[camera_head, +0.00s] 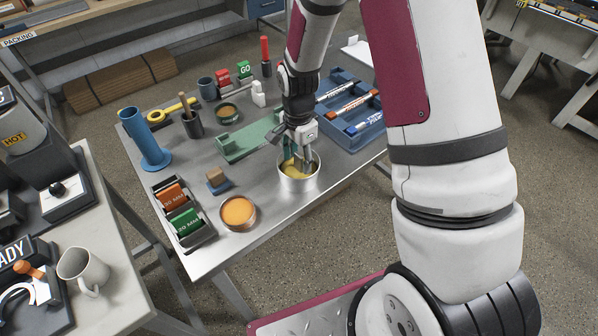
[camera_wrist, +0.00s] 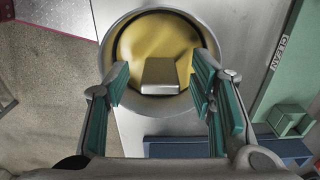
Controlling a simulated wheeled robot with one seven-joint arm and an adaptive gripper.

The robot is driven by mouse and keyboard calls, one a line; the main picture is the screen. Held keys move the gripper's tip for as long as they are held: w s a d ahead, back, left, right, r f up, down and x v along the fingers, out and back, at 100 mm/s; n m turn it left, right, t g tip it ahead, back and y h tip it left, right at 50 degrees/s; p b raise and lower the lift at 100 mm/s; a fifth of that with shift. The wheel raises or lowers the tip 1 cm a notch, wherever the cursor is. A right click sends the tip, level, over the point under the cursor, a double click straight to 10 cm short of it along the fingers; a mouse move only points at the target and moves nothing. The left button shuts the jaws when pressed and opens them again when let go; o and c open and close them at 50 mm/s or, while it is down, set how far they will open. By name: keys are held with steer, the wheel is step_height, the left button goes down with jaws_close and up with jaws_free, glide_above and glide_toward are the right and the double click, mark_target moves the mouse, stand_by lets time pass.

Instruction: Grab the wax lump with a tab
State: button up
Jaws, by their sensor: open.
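The wax lump (camera_wrist: 182,38) is a yellow mass inside a round metal pot (camera_head: 300,184). In the wrist view a grey, block-like tab (camera_wrist: 160,75) stands on the lump, between my fingers in the picture. My gripper (camera_wrist: 160,95) is open, with green pads on both fingers. In the head view my gripper (camera_head: 297,162) points down into the mouth of the pot. The fingers hide part of the yellow wax there. I see no contact between the pads and the tab.
A green fixture (camera_head: 235,146) lies behind the pot, and a blue tray (camera_head: 352,128) with markers is to the right. A shallow orange dish (camera_head: 238,213) and a brown block on a blue base (camera_head: 217,181) stand left. Bare metal tabletop surrounds the pot's front.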

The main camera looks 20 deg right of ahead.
steer(key=shift+f, duration=0.1)
steer(key=shift+c, duration=0.2)
jaws_close()
